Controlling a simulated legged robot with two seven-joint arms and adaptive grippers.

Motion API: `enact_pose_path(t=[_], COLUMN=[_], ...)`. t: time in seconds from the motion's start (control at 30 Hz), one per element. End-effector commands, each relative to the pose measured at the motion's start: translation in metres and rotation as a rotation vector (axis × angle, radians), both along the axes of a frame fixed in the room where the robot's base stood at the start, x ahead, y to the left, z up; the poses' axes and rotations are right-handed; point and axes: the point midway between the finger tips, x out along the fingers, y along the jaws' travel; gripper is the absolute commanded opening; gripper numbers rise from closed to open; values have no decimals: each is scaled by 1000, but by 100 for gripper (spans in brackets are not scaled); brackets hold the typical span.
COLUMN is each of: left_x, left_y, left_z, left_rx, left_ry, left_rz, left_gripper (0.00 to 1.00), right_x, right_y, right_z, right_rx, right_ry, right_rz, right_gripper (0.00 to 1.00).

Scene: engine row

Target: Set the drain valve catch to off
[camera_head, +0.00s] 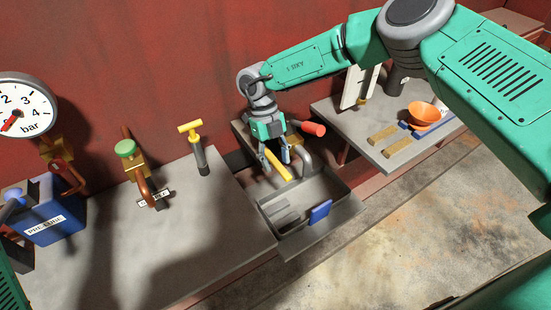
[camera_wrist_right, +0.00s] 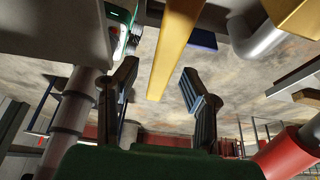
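A yellow lever (camera_head: 279,168) sits on the drain valve, beside a curved grey spout (camera_head: 306,157) above a grey tray (camera_head: 270,208). No separate catch or off marking is readable. My right gripper (camera_head: 276,157) is over the lever, fingers pointing down. In the right wrist view, the yellow lever (camera_wrist_right: 174,45) runs between the two spread fingers of the gripper (camera_wrist_right: 160,92), with gaps on both sides. The gripper is open. The spout shows there too (camera_wrist_right: 255,38).
A red cylindrical handle (camera_head: 314,129) is close right of the gripper. A yellow T-handle (camera_head: 191,128), a green-capped valve (camera_head: 126,149), a pressure gauge (camera_head: 20,108) and a blue box (camera_head: 50,208) stand left. An orange bowl (camera_head: 424,115) is on the right bench. The red wall is behind.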

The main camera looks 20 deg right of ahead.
Motion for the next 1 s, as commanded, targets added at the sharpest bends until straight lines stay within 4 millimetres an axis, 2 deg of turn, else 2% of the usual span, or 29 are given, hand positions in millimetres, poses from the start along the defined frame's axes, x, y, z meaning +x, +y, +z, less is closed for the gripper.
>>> enact_pose_path(t=[0.13,0.23,0.5,0.7,1.0], left_x=[-3,-3,-3,-3,-3], left_y=[0,0,0,0,0], left_z=[1,1,1,1,1], left_rx=[0,0,0,0,0], left_ry=[-3,-3,-3,-4,-3], left_rz=[0,0,0,0,0], left_gripper=[32,32,32,32,32], right_x=[1,7,29,43,48], right_y=[0,1,6,8,9], right_z=[4,15,67,97,109], right_rx=[0,0,0,0,0], right_ry=[0,-1,-2,-1,2], right_rz=[0,-1,0,0,0], right_gripper=[38,38,38,38,38])
